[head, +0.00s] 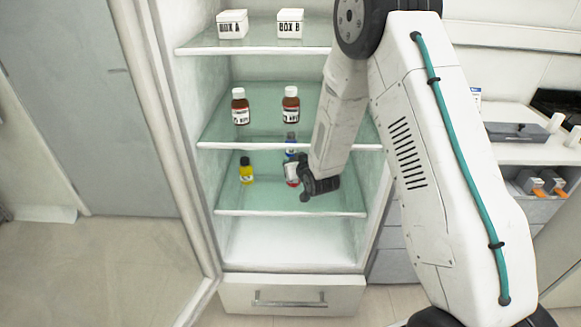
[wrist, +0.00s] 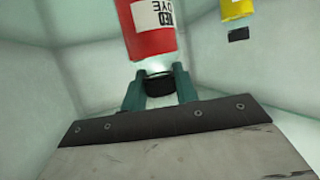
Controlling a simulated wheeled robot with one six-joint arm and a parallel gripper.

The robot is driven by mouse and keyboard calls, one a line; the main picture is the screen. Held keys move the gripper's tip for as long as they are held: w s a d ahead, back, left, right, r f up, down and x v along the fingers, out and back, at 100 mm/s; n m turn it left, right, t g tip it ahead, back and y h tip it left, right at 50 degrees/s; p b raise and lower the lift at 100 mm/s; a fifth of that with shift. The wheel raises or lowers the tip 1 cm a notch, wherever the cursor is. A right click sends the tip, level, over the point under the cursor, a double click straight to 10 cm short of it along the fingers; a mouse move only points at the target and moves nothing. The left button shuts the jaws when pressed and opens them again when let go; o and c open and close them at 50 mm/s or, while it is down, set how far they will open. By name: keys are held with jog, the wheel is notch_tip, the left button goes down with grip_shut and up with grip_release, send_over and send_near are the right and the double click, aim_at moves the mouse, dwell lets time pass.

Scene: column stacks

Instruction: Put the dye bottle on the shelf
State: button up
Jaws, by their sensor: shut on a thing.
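The red dye bottle (head: 291,173), with a white label, is at the lower glass shelf of the cabinet. In the wrist view the bottle (wrist: 152,40) reads "RED DYE", with its neck and dark cap (wrist: 159,84) towards me. My gripper (wrist: 158,90) is shut on the cap, one teal finger on each side. In the head view my gripper (head: 304,172) is just right of the bottle and partly covers it. I cannot tell whether the bottle's base touches the shelf.
A yellow bottle (head: 246,172) stands left on the lower shelf; a blue bottle (head: 291,141) is behind the red one. Two brown bottles (head: 240,108) (head: 291,106) stand on the middle shelf (head: 265,145). Boxes A (head: 232,24) and B (head: 290,24) are on the top shelf.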

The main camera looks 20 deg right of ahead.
jog(key=shift+w+a, duration=0.15)
jog(key=shift+w, duration=0.9)
jog(key=shift+w+f, duration=0.25)
jog(key=shift+f, duration=1.5)
jog(key=o, duration=1.1)
jog(key=shift+f, duration=0.1)
jog(key=v, duration=1.2)
jog(key=shift+s, duration=0.1)
